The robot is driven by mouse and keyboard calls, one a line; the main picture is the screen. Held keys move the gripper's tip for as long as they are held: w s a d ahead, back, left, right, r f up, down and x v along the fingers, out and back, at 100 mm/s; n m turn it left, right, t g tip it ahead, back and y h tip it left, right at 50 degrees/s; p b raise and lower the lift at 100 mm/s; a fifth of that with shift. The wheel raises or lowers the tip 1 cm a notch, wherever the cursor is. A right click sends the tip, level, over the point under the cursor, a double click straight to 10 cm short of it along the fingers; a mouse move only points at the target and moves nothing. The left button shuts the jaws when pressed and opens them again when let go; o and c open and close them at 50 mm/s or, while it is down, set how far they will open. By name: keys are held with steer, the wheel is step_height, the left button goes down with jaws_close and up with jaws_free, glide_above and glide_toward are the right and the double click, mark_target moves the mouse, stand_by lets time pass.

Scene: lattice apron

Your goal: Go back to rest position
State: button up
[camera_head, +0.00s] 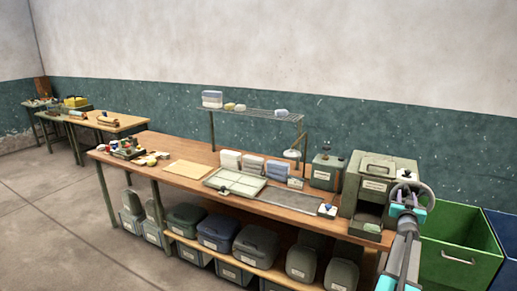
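My arm rises from the lower right of the head view. Its end, with my gripper (411,190), is in front of the right end of the long wooden workbench (140,165). It overlaps the right edge of a grey-green boxy machine (377,168) on the bench. I cannot tell if anything is held.
A pale divided tray (235,184) lies mid-bench, near a tan mat (187,169). A wire shelf (255,114) stands behind. Lidded bins (255,242) fill the space below. A green open bin (460,245) stands right of my arm. The floor at left (50,220) is clear.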

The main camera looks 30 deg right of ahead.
steer(key=w+a+f+n+t+y+b, duration=0.1)
steer(key=w+a+f+n+y+b, duration=0.15)
steer(key=w+a+f, duration=0.8)
steer(key=w+a+f+n+t+y+b, duration=0.1)
steer(key=w+a+f+t+y+b, duration=0.15)
steer(key=w+a+f, duration=0.8)
steer(key=w+a+f+n+g+y+b, duration=0.1)
steer(key=a+f+y, duration=0.1)
steer(key=a+f, duration=0.65)
steer(key=w+a+f+g+y+b, duration=0.15)
steer(key=a+f, duration=0.45)
steer(key=a, duration=0.6)
steer(key=w+a+f+n+g+y+b, duration=0.1)
steer(key=a+f+y, duration=0.1)
steer(key=a+f, duration=0.7)
steer(key=s+a+f+n+g+y+b, duration=0.1)
steer(key=s+a+f+g+b, duration=0.15)
steer(key=s+a+f, duration=0.85)
steer(key=s+a+f+n+g+y+b, duration=0.15)
steer(key=s+a+f+g, duration=0.25)
steer(key=s+a+f, duration=0.7)
steer(key=s+a+r+n+g+y, duration=0.1)
steer(key=s+a+g, duration=0.4)
steer(key=s, duration=0.7)
steer(key=s+a+r+n+g+b, duration=0.1)
steer(key=s+a+g, duration=0.3)
steer(key=s, duration=0.9)
steer(key=shift+a+r+n+g+y, duration=0.35)
steer(key=shift+a+r+n+y, duration=0.05)
steer(key=shift+a+r+n, duration=0.25)
